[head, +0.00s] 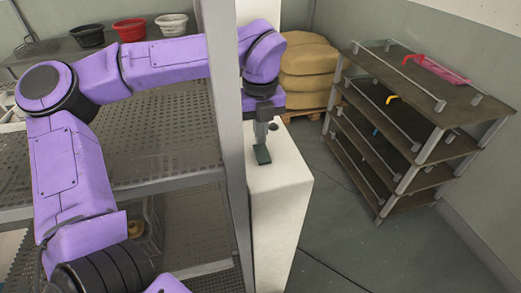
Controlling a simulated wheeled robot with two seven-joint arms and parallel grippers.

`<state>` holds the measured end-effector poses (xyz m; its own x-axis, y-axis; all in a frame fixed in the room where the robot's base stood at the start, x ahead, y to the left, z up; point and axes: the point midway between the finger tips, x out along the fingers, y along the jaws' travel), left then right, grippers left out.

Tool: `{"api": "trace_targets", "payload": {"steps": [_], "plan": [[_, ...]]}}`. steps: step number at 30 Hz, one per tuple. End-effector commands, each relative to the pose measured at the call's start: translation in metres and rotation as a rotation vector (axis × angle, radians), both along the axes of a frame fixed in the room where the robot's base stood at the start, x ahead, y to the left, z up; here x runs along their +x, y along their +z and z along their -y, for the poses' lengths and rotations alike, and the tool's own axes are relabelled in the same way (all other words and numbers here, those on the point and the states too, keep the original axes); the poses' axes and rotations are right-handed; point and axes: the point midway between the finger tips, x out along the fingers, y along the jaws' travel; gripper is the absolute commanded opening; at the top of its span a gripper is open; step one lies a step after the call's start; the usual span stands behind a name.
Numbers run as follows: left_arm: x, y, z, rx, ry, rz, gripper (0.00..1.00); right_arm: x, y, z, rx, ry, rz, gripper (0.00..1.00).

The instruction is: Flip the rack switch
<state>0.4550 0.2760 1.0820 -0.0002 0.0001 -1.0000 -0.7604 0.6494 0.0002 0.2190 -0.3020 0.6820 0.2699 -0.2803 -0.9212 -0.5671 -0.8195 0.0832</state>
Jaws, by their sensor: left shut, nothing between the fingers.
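My left gripper (261,135) hangs from the purple left arm in front of a white box-shaped column (284,195) beside the metal rack (226,140). It points down and is shut and empty. A small dark green block (262,155) shows right at the fingertips, against the top of the white column. It may be the switch, but I cannot tell this, or whether the fingers touch it. A small dark knob (273,127) shows just right of the fingers. No other switch is clear. My right gripper is out of view.
The rack's grey upright stands close left of the gripper, with perforated shelves (170,150) behind the arm. Black (87,36), red (130,30) and white (171,25) bowls stand at the back left. Stacked sacks (308,65) and a brown shelf unit (425,95) stand right. Floor between is clear.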

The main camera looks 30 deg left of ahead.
Motion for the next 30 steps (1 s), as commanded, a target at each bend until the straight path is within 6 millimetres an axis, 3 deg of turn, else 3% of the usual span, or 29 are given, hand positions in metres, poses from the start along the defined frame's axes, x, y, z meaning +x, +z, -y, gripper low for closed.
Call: {"api": "trace_targets", "payload": {"steps": [30], "plan": [[-0.0001, -0.0090, -0.0001, 0.000, 0.000, 0.000, 0.00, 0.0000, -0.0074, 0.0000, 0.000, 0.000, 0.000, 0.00]]}}
